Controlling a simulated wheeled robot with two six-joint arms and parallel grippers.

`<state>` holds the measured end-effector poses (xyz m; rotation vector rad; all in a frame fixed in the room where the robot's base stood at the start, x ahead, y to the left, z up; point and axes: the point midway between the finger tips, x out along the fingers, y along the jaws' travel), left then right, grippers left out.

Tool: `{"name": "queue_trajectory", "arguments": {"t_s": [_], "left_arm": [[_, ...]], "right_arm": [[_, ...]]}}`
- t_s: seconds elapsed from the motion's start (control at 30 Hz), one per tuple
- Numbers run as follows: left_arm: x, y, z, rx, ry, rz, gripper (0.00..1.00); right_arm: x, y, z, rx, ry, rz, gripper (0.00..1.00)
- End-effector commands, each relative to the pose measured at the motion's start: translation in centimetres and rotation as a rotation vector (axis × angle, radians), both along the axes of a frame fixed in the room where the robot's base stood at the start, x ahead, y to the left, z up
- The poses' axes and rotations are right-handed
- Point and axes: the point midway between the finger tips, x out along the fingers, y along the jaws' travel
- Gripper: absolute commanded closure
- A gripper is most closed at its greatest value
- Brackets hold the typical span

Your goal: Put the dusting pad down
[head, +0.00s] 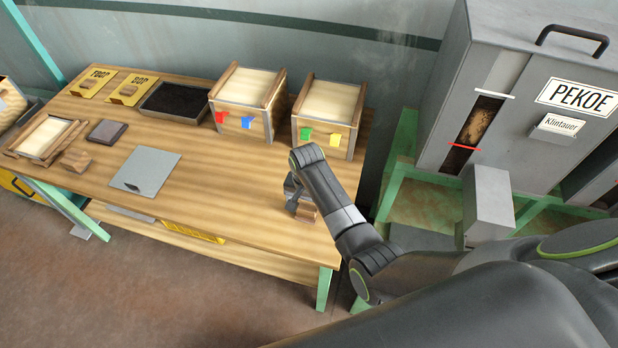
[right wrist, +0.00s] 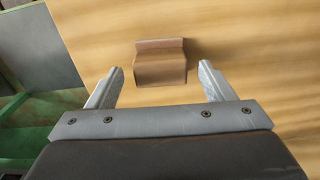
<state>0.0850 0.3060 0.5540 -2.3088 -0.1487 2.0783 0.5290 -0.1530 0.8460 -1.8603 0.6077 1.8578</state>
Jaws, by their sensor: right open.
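The dusting pad appears to be the small brown stepped block (right wrist: 161,64) in the right wrist view. It lies on the table top, between and slightly beyond the fingertips of my right gripper (right wrist: 162,73), with a gap on each side. My right gripper is open and not touching it. In the head view, the right gripper (head: 296,193) is over the table's right end, and the brown block (head: 307,213) shows partly below it, the rest hidden by the gripper. My left gripper is not in view.
The wooden table (head: 230,205) holds a grey sheet (head: 146,170), a dark tray (head: 175,102), two wooden boxes (head: 241,123) (head: 323,140) with coloured tags, a dark square pad (head: 107,132) and a small wooden block (head: 76,160). A grey PEKOE cabinet (head: 510,130) stands right.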

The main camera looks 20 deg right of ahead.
Motion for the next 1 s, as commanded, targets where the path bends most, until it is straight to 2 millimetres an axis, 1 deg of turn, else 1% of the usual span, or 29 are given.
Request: {"name": "queue_trajectory", "arguments": {"t_s": [0.17,0.37,0.5,0.53,0.57,0.6,0.63,0.7,0.8,1.0], "left_arm": [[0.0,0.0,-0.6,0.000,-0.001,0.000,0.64],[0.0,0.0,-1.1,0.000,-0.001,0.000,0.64],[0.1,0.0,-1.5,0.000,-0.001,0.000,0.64],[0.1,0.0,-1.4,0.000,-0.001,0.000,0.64],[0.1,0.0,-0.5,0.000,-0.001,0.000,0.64],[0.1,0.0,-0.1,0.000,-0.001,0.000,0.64],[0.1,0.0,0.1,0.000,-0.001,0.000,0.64],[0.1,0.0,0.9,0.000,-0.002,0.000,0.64],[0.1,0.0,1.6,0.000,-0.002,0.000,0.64],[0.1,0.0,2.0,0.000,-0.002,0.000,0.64]], "right_arm": [[-0.6,-0.3,2.0,0.001,-0.002,-0.001,0.25],[-0.6,-0.3,6.2,0.001,-0.005,0.001,0.25],[-0.6,-0.3,9.5,0.001,-0.006,0.001,0.25],[-0.6,-0.3,10.4,0.001,-0.006,0.001,0.25],[-0.7,-0.3,11.5,0.000,-0.003,0.000,0.25],[-0.7,-0.4,12.5,0.000,-0.003,0.000,0.25],[-0.7,-0.4,13.1,0.000,-0.001,0.000,0.25],[-0.8,-0.4,13.5,0.000,0.004,0.000,0.25],[-0.8,-0.4,14.1,0.000,0.004,0.000,0.25],[-0.8,-0.4,14.5,0.000,0.003,0.000,0.25]]}}
